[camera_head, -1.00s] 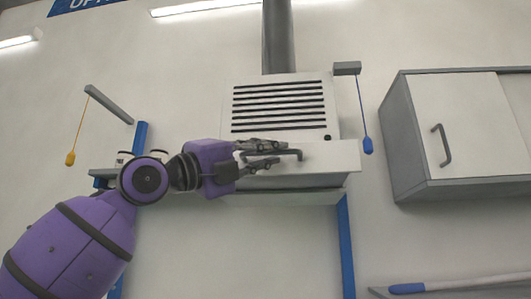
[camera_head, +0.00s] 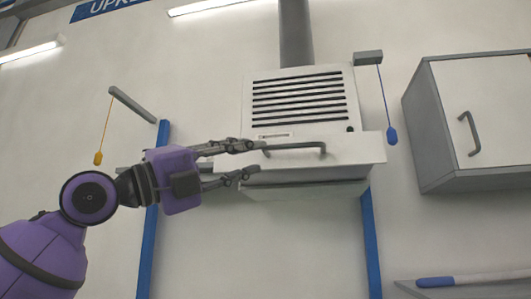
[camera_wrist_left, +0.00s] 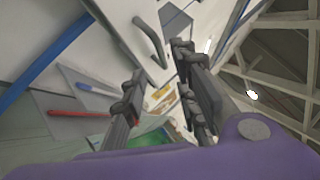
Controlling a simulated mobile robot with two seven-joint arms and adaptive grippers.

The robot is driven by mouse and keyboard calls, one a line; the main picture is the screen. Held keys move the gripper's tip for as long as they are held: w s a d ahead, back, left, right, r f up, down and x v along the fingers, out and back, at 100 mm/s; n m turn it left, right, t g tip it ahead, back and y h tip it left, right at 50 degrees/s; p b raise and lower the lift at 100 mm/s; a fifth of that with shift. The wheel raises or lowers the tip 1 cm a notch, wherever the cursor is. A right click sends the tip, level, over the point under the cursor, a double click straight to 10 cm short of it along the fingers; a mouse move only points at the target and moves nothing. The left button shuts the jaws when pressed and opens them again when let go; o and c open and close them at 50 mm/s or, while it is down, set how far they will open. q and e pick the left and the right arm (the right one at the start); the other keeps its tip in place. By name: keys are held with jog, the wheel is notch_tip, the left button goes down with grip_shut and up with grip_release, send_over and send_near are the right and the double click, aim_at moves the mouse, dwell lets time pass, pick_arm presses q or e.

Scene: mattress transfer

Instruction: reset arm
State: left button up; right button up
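My left gripper (camera_head: 246,161) is open and empty in the head view. Its two fingers point right, toward the grey bar handle (camera_head: 294,149) on the front of a white slatted wall unit (camera_head: 268,135). The upper fingertip appears close to the handle's left end; I cannot tell whether they touch. In the left wrist view the two fingers (camera_wrist_left: 160,78) stand apart with nothing held between them, and a grey handle (camera_wrist_left: 149,40) shows beyond them. My right gripper is in neither view.
A grey pipe (camera_head: 296,35) rises from the unit. A cord with an orange pull (camera_head: 98,158) hangs left, one with a blue pull (camera_head: 391,136) right. Blue posts (camera_head: 150,235) stand below. A grey-white cabinet (camera_head: 480,110) is at right. Bare wall lies below the unit.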

pick_arm(q)
jog(key=shift+s+a+f, duration=0.3)
jog(key=shift+a, duration=0.25)
